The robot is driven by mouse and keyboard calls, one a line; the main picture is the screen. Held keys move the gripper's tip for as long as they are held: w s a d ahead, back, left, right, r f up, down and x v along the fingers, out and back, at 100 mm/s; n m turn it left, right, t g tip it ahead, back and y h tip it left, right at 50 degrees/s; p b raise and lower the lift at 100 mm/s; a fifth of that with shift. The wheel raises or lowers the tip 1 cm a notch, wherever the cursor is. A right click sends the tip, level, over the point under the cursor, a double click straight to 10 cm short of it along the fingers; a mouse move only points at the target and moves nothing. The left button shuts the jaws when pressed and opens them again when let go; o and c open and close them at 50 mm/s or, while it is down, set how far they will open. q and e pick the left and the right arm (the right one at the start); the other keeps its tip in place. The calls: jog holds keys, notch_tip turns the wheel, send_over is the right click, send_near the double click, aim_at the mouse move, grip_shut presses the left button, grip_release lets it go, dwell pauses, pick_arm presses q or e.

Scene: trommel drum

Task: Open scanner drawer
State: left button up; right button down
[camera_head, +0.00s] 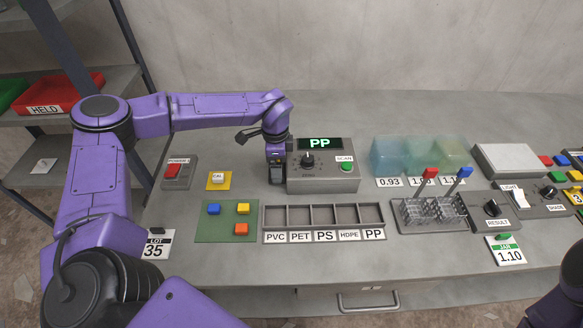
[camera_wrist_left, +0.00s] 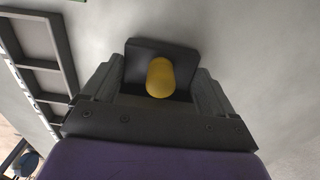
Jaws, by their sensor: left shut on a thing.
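The scanner (camera_head: 322,178) is a grey box on the table with a lit display reading PP, a black dial and a green SCAN button. My left gripper (camera_head: 277,182) points down at the scanner's left side. In the left wrist view my left gripper (camera_wrist_left: 158,90) is shut on a yellow rounded knob (camera_wrist_left: 160,78). A dark plate (camera_wrist_left: 160,50) lies behind the knob. The knob looks like the drawer's handle, but its join to the scanner is hidden. In the head view the gripper hides the knob and the drawer. My right gripper is out of view.
A labelled sorting tray (camera_head: 323,206) lies close in front of the scanner. A green mat (camera_head: 226,233) with coloured chips and a yellow pad (camera_head: 219,187) are to the left. Tinted tanks (camera_head: 393,157) stand to the right. A table handle (camera_head: 368,308) is at the front edge.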

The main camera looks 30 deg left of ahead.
pick_arm(q)
jog(key=shift+w+r, duration=0.1)
jog(key=shift+r, duration=0.1)
jog(key=shift+s+a+r, duration=0.1)
jog(key=shift+s+a, duration=0.4)
jog(key=shift+a, duration=0.35)
jog(key=shift+s+a+p, duration=0.4)
jog(key=shift+s+a, duration=0.2)
jog(key=shift+a, duration=0.4)
jog(key=shift+s+a+p, duration=0.4)
jog(key=shift+s+a, duration=0.25)
jog(key=shift+a, duration=0.4)
jog(key=shift+s+a+p, duration=0.4)
jog(key=shift+s+a, duration=0.2)
jog(key=shift+a, duration=0.4)
jog(key=o, duration=0.5)
jog(key=shift+o, duration=0.2)
jog(key=shift+s, duration=0.1)
